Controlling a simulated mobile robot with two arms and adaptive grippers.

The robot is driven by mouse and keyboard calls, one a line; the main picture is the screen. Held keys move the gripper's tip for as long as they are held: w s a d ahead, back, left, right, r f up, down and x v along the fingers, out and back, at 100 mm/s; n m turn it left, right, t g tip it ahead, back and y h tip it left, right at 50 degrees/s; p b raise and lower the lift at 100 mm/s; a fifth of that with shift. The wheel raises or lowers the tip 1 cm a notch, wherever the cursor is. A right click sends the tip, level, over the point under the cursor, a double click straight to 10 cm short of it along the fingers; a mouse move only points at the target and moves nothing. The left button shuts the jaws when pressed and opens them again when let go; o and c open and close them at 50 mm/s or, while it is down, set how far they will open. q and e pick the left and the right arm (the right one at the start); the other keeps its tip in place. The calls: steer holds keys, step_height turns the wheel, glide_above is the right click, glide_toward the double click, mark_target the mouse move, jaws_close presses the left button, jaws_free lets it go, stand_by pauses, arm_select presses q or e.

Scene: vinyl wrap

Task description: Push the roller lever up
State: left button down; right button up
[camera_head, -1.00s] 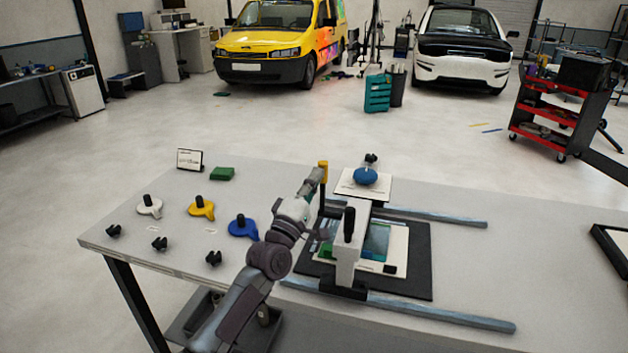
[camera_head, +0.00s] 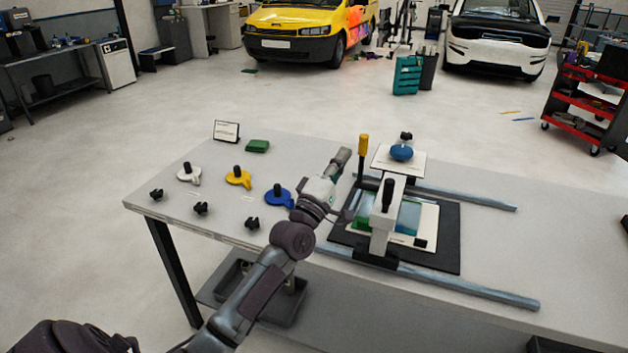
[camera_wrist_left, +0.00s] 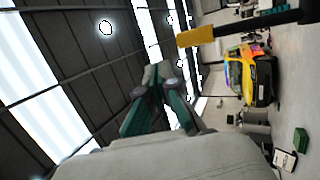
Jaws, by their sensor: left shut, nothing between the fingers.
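The roller lever (camera_head: 363,157) stands upright at the left of the roller frame (camera_head: 388,217), with a yellow grip on a dark rod. My left gripper (camera_head: 343,155) is shut and empty, just left of the lever in the head view, with a small gap between them in the picture. In the left wrist view the shut fingers (camera_wrist_left: 158,75) point up, and the lever's yellow grip (camera_wrist_left: 195,36) lies to their right, apart from them. Its dark rod runs to the right edge. The right gripper is not in view.
White, yellow and blue round pieces with black knobs (camera_head: 238,178) lie on the left of the table. Two metal rails (camera_head: 470,285) run right from the black mat (camera_head: 450,245). The table's right side is clear.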

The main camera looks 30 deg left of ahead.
arm_select(q)
steer(key=s+b, duration=0.1)
steer(key=s, duration=0.6)
steer(key=shift+s+d+f, duration=0.25)
steer(key=shift+d+f, duration=0.05)
steer(key=shift+f, duration=0.05)
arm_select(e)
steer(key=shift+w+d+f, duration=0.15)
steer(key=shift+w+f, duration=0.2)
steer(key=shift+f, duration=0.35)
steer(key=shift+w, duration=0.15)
